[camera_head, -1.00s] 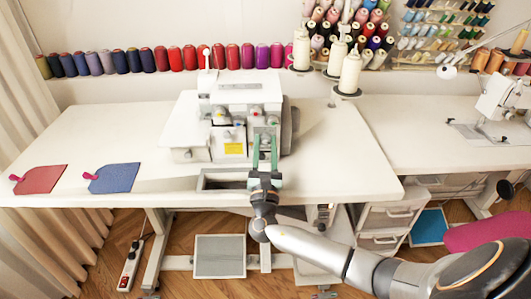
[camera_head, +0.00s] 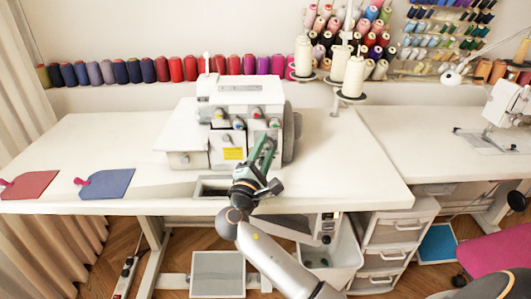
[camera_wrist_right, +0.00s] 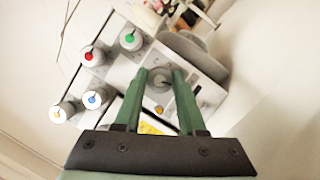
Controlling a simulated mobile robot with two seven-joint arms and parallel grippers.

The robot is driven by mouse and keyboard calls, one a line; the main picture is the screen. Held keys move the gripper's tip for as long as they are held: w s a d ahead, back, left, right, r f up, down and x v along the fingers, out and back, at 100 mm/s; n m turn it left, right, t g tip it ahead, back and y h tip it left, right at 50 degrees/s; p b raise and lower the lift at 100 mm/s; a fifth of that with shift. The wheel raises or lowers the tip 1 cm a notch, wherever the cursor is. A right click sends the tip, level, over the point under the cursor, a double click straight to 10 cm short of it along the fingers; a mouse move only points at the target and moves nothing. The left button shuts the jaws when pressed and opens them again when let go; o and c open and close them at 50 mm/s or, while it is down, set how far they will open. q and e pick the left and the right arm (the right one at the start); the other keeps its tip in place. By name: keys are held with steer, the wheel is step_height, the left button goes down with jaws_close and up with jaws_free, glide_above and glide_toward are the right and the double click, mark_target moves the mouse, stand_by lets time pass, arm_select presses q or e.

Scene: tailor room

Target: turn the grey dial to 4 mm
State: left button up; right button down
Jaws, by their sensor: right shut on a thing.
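The white overlock sewing machine (camera_head: 238,92) stands on the white table. My right gripper (camera_head: 266,142) reaches its lower right front, with its green fingers tilted in the head view. In the right wrist view, the grey dial (camera_wrist_right: 159,84) sits between the fingertips of my right gripper (camera_wrist_right: 160,76), which is shut on it. The fingers cover the dial in the head view. I cannot read the 4 mm mark or the dial's setting. My left gripper is not in view.
Coloured knobs, such as the red one (camera_wrist_right: 88,57) and the green one (camera_wrist_right: 129,38), sit close by on the machine. A red fabric piece (camera_head: 30,185) and a blue one (camera_head: 106,184) lie on the left of the table (camera_head: 345,170). Thread cones (camera_head: 353,75) stand behind right.

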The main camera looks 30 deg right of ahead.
steer(key=shift+m+g, duration=0.6)
steer(key=shift+m, duration=0.7)
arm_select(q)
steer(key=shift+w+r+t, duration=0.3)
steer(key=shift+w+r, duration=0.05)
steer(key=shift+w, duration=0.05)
arm_select(e)
steer(key=shift+m, duration=0.4)
steer(key=shift+c, duration=2.4)
jaws_free()
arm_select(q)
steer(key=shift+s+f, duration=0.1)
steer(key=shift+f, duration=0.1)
